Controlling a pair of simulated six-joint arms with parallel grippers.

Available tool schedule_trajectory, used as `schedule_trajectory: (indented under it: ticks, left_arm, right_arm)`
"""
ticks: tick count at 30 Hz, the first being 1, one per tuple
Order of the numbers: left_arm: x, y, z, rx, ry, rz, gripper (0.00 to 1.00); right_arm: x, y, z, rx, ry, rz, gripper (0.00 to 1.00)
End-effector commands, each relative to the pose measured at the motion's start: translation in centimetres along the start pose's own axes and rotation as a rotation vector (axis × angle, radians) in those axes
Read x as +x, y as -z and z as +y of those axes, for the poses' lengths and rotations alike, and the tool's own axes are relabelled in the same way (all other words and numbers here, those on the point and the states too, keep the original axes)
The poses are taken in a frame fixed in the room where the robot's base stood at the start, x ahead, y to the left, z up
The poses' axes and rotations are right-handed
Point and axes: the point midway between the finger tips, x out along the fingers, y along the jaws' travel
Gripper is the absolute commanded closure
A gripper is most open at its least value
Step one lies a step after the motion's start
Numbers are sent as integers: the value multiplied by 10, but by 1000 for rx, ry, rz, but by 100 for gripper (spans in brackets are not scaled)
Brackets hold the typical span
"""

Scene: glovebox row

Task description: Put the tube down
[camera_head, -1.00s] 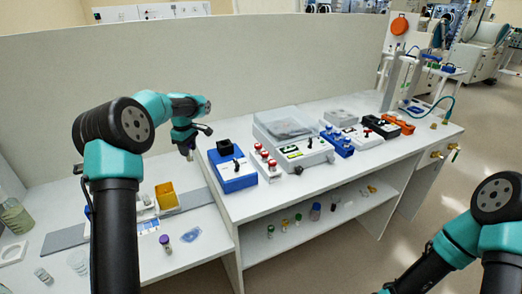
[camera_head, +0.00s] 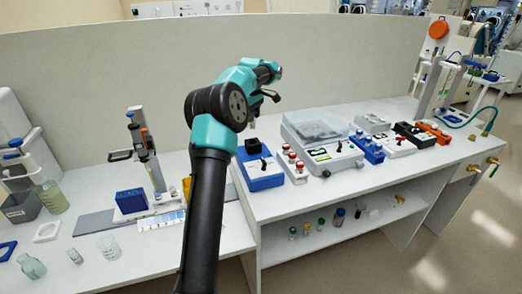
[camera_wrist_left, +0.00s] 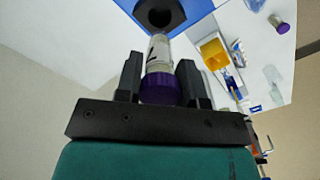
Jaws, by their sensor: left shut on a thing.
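My left gripper (camera_wrist_left: 160,82) is shut on a tube (camera_wrist_left: 159,50) with a purple cap, its clear body pointing away from the fingers. In the left wrist view the tube's far end lies at the dark round cup of a blue box with a black top (camera_wrist_left: 172,12); I cannot tell whether it touches or is inside. In the head view that blue box (camera_head: 262,180) stands at the near left of the raised bench, with my left wrist above it. The gripper and tube are mostly hidden there by my arm. My right gripper is not in view.
A yellow bin (camera_wrist_left: 213,53) and another purple-capped tube (camera_wrist_left: 282,27) show in the left wrist view. Right of the blue box are a unit with red knobs (camera_head: 292,167) and a large grey instrument (camera_head: 322,150). A blue rack (camera_head: 130,200) stands on the lower bench.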

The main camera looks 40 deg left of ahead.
Motion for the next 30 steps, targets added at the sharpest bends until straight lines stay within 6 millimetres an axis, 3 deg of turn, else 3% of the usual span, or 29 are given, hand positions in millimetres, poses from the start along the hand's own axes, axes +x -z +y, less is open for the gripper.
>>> schedule_trajectory:
  ticks: [7, 18, 30]
  left_arm:
    - [7, 0, 0, 1, 1, 0, 91]
    - [60, -1, 0, 1, 1, 0, 91]
    - [66, -1, 0, 1, 0, 0, 91]
  right_arm:
    - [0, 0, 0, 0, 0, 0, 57]
    - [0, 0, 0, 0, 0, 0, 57]
    - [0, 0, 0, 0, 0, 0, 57]
